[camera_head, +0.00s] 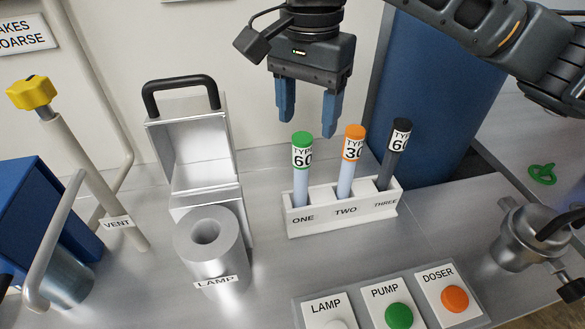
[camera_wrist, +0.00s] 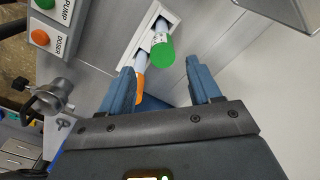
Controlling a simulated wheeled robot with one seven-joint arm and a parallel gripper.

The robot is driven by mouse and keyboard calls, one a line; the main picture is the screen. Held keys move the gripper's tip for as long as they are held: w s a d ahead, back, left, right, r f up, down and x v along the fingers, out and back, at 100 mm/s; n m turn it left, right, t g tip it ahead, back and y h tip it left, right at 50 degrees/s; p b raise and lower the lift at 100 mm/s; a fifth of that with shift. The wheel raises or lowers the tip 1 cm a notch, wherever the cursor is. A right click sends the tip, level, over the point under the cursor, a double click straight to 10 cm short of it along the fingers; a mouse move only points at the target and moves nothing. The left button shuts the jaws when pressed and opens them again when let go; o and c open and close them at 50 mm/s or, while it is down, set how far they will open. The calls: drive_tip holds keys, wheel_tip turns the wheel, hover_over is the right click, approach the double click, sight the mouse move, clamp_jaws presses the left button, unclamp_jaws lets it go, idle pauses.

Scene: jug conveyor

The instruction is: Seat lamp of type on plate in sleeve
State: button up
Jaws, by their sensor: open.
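My gripper (camera_head: 308,118) is open and empty, pointing down just above the green-capped lamp (camera_head: 302,150) in rack slot ONE. That lamp reads "TYPE 60". In the wrist view its green cap (camera_wrist: 162,50) shows between the blue fingers (camera_wrist: 160,70), apart from both. An orange-capped lamp (camera_head: 353,150), reading a type starting with 3, stands in slot TWO. A black lamp (camera_head: 394,155), its label reading 6 and partly cut off, leans in slot THREE. The grey sleeve (camera_head: 190,250) marked LAMP is an upright cylinder with an empty-looking round hole. No plate naming the lamp type is readable.
The white rack (camera_head: 342,222) holds the lamps. An open metal box (camera_head: 195,150) with a black handle stands behind the sleeve. LAMP, PUMP and DOSER buttons (camera_head: 398,315) are at the front. A yellow-topped VENT lever (camera_head: 90,170) is left; a metal fitting (camera_head: 522,238) is right.

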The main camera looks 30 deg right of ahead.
sight(304, 136)
drive_tip(key=f, duration=0.7)
drive_tip(key=shift+w+a+f+p, duration=0.15)
drive_tip(key=shift+a+p, duration=0.05)
drive_tip(key=shift+p, duration=0.15)
drive_tip(key=shift+c, duration=0.3)
clamp_jaws()
